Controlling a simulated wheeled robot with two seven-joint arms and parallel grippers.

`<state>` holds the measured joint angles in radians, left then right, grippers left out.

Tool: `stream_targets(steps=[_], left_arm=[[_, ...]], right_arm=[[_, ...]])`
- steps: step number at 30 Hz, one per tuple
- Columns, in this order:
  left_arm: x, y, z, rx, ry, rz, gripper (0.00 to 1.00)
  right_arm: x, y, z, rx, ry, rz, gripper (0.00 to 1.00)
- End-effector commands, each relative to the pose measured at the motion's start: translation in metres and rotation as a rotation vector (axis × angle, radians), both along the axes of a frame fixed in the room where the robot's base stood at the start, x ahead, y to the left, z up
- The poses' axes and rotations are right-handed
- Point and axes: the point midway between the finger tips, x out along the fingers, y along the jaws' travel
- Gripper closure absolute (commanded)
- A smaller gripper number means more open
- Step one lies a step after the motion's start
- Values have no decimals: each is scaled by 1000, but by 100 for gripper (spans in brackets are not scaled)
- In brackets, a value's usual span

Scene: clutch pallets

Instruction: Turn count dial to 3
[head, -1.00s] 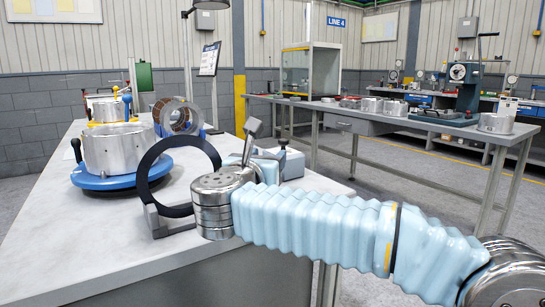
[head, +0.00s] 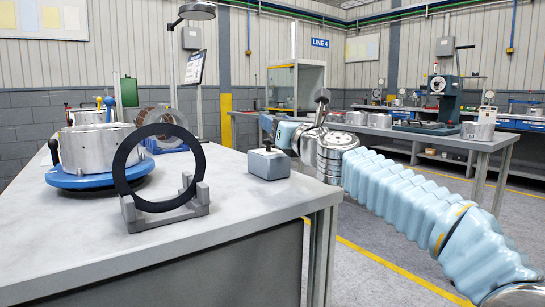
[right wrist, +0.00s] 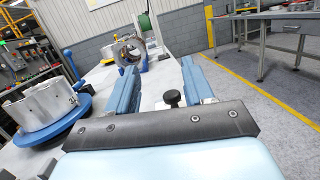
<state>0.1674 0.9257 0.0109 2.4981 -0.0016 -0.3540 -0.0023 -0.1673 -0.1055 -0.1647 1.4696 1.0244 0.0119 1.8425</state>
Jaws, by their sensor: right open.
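A small grey box with a black knob on top (head: 267,162) sits near the right edge of the near table; it looks like the count dial, but no markings or numbers can be read. In the right wrist view the black knob (right wrist: 173,98) shows between the finger bases, with the box mostly hidden by the gripper's dark front plate. My right gripper (right wrist: 158,75) is open with nothing between its blue fingers. In the head view the right gripper (head: 268,124) is above and behind the box, apart from it. My left gripper is not in view.
A black ring (head: 118,172) stands upright in a grey cradle (head: 163,212) left of the box. A silver housing on a blue round pallet (head: 95,181) is farther left. The table top (head: 235,208) is clear in front of the box. A bench (head: 480,152) stands behind right.

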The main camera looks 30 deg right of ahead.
Motion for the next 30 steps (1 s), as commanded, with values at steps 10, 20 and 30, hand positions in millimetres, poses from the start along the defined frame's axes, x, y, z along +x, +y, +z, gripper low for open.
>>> stream_targets(steps=[10,20,30], left_arm=[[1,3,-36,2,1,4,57],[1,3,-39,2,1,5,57],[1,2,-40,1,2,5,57]], right_arm=[[-80,-54,-41,-115,144,351,48],[-64,-46,-49,-125,179,394,48],[8,-21,-48,-127,179,392,48]])
